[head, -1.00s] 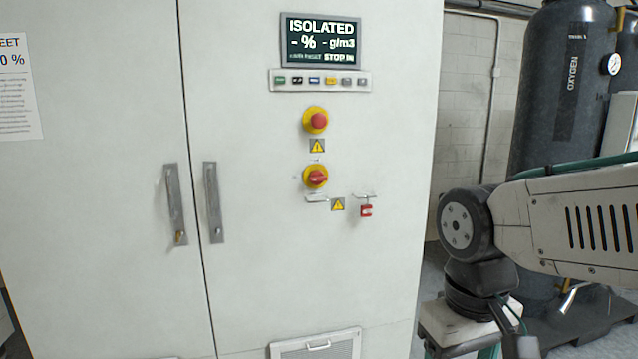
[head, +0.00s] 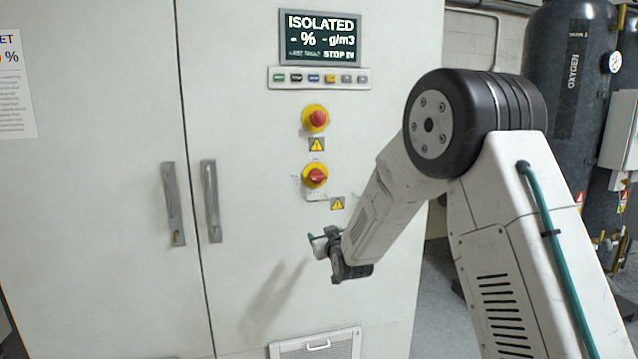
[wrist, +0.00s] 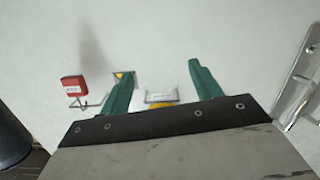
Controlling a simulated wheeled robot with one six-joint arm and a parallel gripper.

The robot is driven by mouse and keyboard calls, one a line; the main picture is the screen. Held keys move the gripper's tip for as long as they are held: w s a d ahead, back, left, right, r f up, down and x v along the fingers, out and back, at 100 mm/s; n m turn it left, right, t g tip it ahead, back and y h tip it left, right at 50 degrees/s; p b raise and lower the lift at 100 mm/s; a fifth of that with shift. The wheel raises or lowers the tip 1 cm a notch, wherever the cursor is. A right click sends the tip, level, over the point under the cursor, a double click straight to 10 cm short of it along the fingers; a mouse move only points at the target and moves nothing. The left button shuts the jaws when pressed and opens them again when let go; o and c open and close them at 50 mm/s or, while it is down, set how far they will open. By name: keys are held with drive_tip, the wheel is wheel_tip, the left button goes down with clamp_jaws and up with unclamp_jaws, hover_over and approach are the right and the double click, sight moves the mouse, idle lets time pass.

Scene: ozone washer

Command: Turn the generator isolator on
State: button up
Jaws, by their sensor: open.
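The generator isolator (head: 315,176) is a red rotary knob on a yellow round plate, on the white cabinet's right door. A small grey bracket sits just below it. In the wrist view, which looks upside down, the bracket (wrist: 160,97) and a sliver of yellow show between my fingers; my gripper's body hides the rest. My gripper (wrist: 162,69) is open and empty. In the head view my gripper (head: 322,240) is in front of the door, below the isolator. The display (head: 320,38) reads ISOLATED.
A red emergency stop (head: 315,118) sits above the isolator. A red padlock (wrist: 73,90) hangs on a hook beside it; my arm hides it in the head view. Door handles (head: 212,201) are to the left. A vent (head: 316,345) is below. Dark oxygen tanks (head: 566,95) stand right.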

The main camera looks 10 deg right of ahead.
sight(318, 179)
wheel_tip(318, 179, up, 11)
drive_tip(key=t, duration=0.6)
drive_tip(key=x, duration=0.8)
drive_tip(key=shift+w+d, duration=0.1)
